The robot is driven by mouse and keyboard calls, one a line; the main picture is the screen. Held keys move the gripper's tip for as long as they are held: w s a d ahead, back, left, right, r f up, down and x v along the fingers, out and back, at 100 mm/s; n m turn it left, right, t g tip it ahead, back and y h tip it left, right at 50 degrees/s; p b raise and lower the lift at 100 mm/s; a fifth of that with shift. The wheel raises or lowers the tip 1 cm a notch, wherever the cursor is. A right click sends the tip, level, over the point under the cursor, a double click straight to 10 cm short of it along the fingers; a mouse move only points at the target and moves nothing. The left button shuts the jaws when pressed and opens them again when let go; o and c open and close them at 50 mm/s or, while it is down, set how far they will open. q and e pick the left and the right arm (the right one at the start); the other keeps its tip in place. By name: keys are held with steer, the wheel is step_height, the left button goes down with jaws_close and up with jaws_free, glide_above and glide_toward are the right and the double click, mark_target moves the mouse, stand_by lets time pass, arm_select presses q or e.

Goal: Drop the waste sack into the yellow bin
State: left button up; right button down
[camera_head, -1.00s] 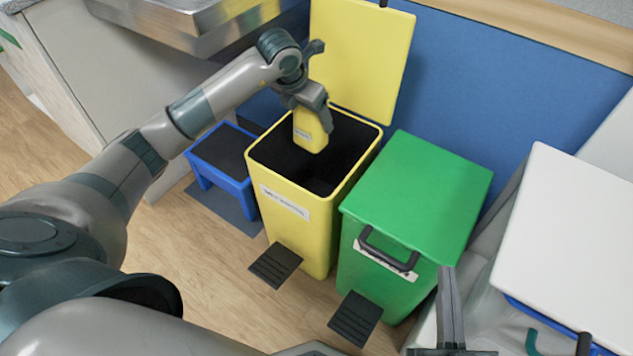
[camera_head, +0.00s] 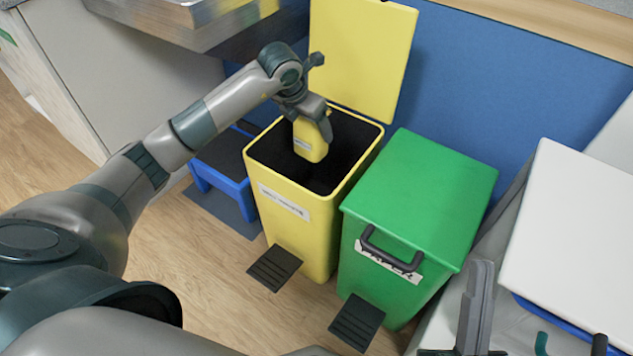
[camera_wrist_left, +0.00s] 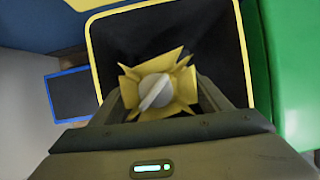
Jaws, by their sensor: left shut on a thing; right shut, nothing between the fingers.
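The yellow bin (camera_head: 291,201) stands with its lid (camera_head: 363,58) up and its dark inside showing. My left gripper (camera_head: 316,122) is over the bin's opening, shut on the yellow waste sack (camera_head: 309,143). The sack hangs upright, its lower part against the dark inside of the bin; how deep it is cannot be told. In the left wrist view the sack (camera_wrist_left: 177,70) shows from above with its gathered top and a round pale piece between the fingers, within the bin's rim (camera_wrist_left: 92,60). My right gripper (camera_head: 470,335) is shut and empty at the bottom right.
A green bin (camera_head: 419,200) with its lid closed stands right of the yellow bin. Black pedals (camera_head: 274,268) stick out in front. A blue step stool (camera_head: 222,172) is at the left. A white lid (camera_head: 580,235) is at the right, and a metal counter (camera_head: 195,18) at the back.

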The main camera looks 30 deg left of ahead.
mark_target(304, 121)
arm_select(q)
steer(key=o, duration=1.4)
steer(key=shift+r, duration=0.1)
steer(key=shift+s+r, duration=0.2)
steer(key=shift+r, duration=0.4)
steer(key=p+v, duration=0.1)
steer(key=v, duration=0.4)
steer(key=shift+a+r, duration=0.1)
steer(key=shift+r, duration=0.25)
steer(key=shift+p+v, duration=1)
steer(key=shift+v, duration=4.15)
arm_select(e)
steer(key=w+a+f+g+h, duration=0.1)
steer(key=w+f+g, duration=0.2)
steer(key=f+g, duration=0.2)
steer(key=shift+f+g+h, duration=0.3)
steer(key=shift+f+h, duration=0.1)
steer(key=shift+f, duration=1.35)
arm_select(q)
steer(key=shift+s, duration=0.15)
arm_select(e)
steer(key=shift+s, duration=0.1)
